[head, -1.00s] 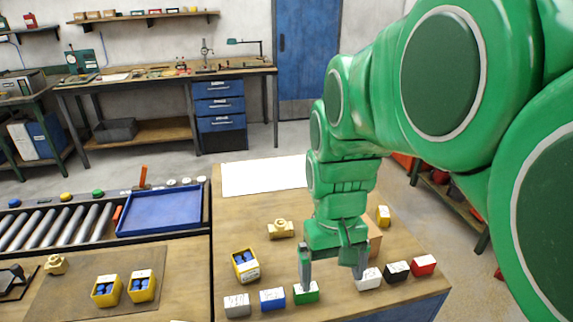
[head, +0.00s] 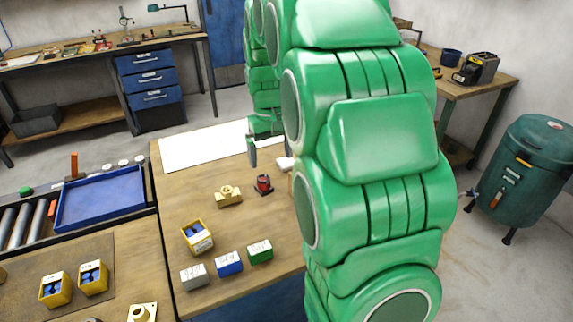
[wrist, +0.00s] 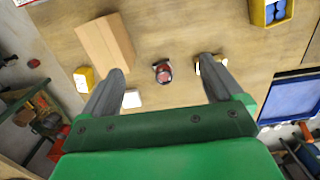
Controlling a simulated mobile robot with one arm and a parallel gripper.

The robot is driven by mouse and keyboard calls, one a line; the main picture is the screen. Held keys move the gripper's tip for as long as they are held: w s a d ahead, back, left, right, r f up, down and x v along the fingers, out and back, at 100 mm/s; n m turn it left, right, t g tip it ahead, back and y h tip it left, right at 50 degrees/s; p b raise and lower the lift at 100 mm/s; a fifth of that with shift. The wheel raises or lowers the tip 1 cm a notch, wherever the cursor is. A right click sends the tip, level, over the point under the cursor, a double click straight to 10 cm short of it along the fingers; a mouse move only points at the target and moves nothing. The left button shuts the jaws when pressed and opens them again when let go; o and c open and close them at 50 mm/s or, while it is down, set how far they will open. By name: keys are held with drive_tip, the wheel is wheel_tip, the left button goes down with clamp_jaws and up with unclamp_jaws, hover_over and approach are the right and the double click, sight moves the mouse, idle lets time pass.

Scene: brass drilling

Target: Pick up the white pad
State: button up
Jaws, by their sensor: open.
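The white pad (wrist: 132,98) is a small white block on the wooden bench. In the wrist view it lies just right of the left finger, low between the fingers. In the head view a small white piece (head: 285,163), apparently the same pad, shows beside my arm, which partly hides it. My gripper (wrist: 164,66) is open and empty, pointing down above the bench. In the head view one finger (head: 252,152) shows left of the white piece; the other is hidden by my arm.
A red-and-black stamp (wrist: 163,72) stands close to the pad, with a brass part (head: 229,196) beside it. A cardboard box (wrist: 105,42) and a yellow box (wrist: 84,78) are near. Grey, blue (head: 229,263) and green blocks line the front edge. A white sheet (head: 200,146) lies behind.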

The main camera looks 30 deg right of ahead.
drive_tip(key=w+d+f, duration=0.4)
drive_tip(key=w+d, duration=0.2)
drive_tip(key=w, duration=0.3)
hover_over(287, 161)
drive_tip(key=shift+t, duration=0.4)
drive_tip(key=f, duration=0.6)
drive_tip(key=shift+s+a+f, duration=0.15)
drive_tip(key=shift+s+f, duration=0.05)
drive_tip(key=shift+w+f, duration=0.15)
drive_tip(key=shift+f, duration=3.75)
drive_tip(key=c, duration=1.2)
